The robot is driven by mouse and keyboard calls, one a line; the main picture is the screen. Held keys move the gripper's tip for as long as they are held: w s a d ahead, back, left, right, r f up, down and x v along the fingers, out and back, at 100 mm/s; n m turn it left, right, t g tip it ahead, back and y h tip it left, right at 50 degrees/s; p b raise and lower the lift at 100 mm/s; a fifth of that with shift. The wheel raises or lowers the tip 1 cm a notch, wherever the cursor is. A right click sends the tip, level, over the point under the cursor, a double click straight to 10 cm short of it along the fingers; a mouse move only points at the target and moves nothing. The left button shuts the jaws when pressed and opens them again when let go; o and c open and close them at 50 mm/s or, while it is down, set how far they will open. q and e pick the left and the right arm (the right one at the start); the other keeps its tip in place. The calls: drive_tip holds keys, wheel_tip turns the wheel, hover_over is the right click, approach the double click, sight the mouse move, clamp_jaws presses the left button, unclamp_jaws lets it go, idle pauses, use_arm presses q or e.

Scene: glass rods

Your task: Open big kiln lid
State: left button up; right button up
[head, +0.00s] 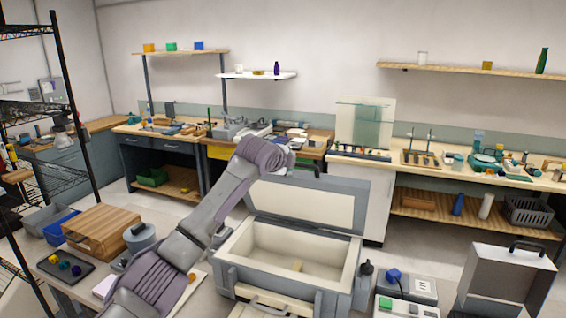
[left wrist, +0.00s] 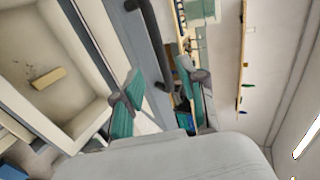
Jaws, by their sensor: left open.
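The big kiln (head: 228,277) is a grey box with a cream interior, standing low in front of me. Its lid (head: 303,207) stands raised at the back, cream inner face toward me. A small tan block (head: 297,266) lies inside; it also shows in the left wrist view (left wrist: 49,78). My left gripper (head: 312,168) is at the lid's top edge, partly hidden by its own arm. In the left wrist view my left gripper (left wrist: 163,92) has its teal-padded fingers apart, with a dark bar handle (left wrist: 152,38) near the gap; contact is unclear. My right gripper is out of view.
A small grey box with a dark handle (head: 508,280) stands at right, beside a control box with buttons (head: 405,308). A wooden box (head: 103,230) is at left. Workbenches with tools (head: 450,172) line the back wall. Open floor shows behind the kiln at right.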

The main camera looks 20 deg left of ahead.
use_arm(q)
drive_tip(key=shift+v, duration=1.95)
drive_tip(key=shift+f, duration=0.1)
